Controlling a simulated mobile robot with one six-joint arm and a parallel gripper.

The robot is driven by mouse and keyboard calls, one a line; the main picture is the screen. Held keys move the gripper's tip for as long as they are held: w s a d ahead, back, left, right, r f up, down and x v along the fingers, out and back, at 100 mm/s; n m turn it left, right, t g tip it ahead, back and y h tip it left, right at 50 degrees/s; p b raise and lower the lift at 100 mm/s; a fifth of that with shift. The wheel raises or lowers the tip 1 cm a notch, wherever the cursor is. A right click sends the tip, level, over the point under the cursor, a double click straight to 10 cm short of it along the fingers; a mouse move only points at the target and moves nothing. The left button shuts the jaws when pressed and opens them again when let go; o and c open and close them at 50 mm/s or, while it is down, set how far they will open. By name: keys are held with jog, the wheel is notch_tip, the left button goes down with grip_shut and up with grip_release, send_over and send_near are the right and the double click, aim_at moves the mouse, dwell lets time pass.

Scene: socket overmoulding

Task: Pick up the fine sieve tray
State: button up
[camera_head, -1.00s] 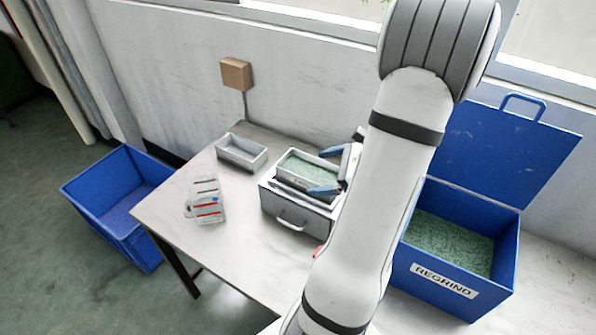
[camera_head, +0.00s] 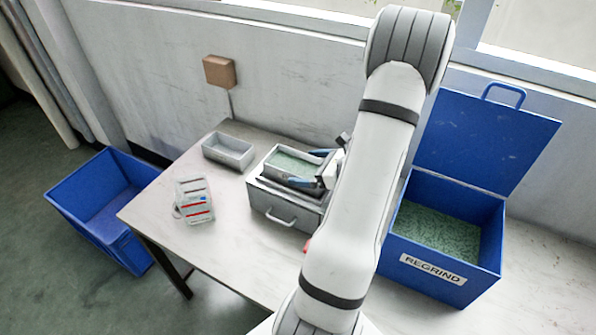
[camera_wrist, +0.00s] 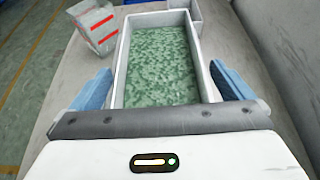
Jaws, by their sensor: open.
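A light grey rectangular tray (camera_head: 268,164) filled with green granules sits on top of a grey box with a front handle (camera_head: 284,216). I take it for the fine sieve tray; in the wrist view the tray (camera_wrist: 122,62) lies straight ahead, its near end hidden behind my gripper's body. My gripper (camera_head: 318,168) is at the tray's right end in the head view. In the wrist view my gripper (camera_wrist: 168,90) is open, one blue finger on each side of the tray. I cannot tell whether the fingers touch its walls.
An empty grey tray (camera_head: 229,146) stands to the left of the box. A white-and-red pack (camera_head: 195,201) lies on the table (camera_head: 160,213). A blue bin labelled REGRIND (camera_head: 432,267) stands right, lid up. Another blue bin (camera_head: 75,200) is on the floor at left.

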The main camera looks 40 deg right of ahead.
jog(key=shift+c, duration=0.2)
jog(key=c, duration=1.2)
jog(key=shift+o, duration=0.2)
jog(key=shift+r, duration=0.1)
